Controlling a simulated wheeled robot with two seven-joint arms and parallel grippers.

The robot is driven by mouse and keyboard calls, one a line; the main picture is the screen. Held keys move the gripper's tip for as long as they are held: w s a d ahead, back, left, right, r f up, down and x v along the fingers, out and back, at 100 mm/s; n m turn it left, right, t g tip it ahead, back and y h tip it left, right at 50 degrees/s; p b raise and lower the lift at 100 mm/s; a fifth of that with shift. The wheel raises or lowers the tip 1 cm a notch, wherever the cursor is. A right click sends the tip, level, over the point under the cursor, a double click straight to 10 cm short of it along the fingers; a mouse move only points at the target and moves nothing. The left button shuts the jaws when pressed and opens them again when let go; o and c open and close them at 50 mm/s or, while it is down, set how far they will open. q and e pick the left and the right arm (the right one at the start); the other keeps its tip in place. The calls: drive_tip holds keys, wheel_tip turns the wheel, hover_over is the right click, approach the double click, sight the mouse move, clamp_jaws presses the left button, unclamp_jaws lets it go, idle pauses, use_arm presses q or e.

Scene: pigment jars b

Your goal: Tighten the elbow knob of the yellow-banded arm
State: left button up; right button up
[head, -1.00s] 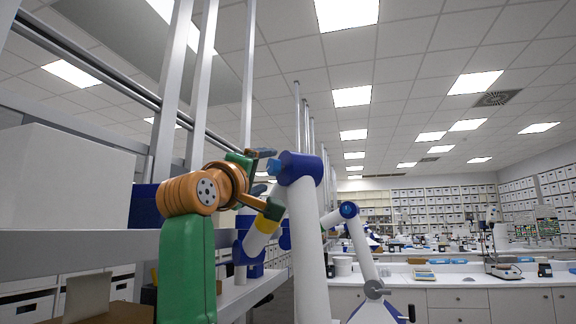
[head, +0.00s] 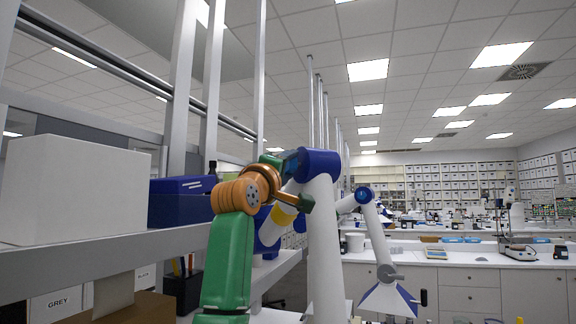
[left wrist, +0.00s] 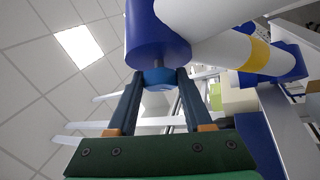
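The yellow-banded arm stands right of my left arm in the head view, with a dark blue elbow (head: 323,163) on a thick white link. The yellow band (head: 283,215) shows lower left of the elbow, and it also shows in the left wrist view (left wrist: 259,55). The lighter blue elbow knob (left wrist: 160,77) sticks out from the elbow toward my left gripper (left wrist: 159,82). The gripper's two dark fingers lie on either side of the knob, their tips against it. In the head view the gripper (head: 290,166) partly covers the knob. My right gripper is out of view.
A white box (head: 70,190) and a dark blue box (head: 180,203) stand on the shelf at left. A second white arm with a blue joint (head: 364,195) and cone-shaped end stands at right. Metal posts rise behind. Lab benches lie farther back.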

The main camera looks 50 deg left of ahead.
use_arm(q)
drive_tip(key=shift+r, duration=0.1)
clamp_jaws()
drive_tip(key=shift+t, duration=0.3)
drive_tip(key=shift+a+m+t, duration=0.1)
drive_tip(key=shift+m+t, duration=0.2)
drive_tip(key=shift+m, duration=0.5)
drive_tip(key=m+t+h, duration=0.2)
drive_tip(key=m, duration=0.1)
drive_tip(key=shift+a+m+t, duration=0.1)
drive_tip(key=shift+m+t, duration=0.2)
drive_tip(key=shift+a+m+t+h, duration=0.1)
drive_tip(key=shift+m+t+h, duration=1.05)
drive_tip(key=shift+m, duration=0.85)
drive_tip(key=shift+m+h, duration=0.5)
drive_tip(key=shift+h, duration=0.15)
drive_tip(key=shift+f, duration=0.2)
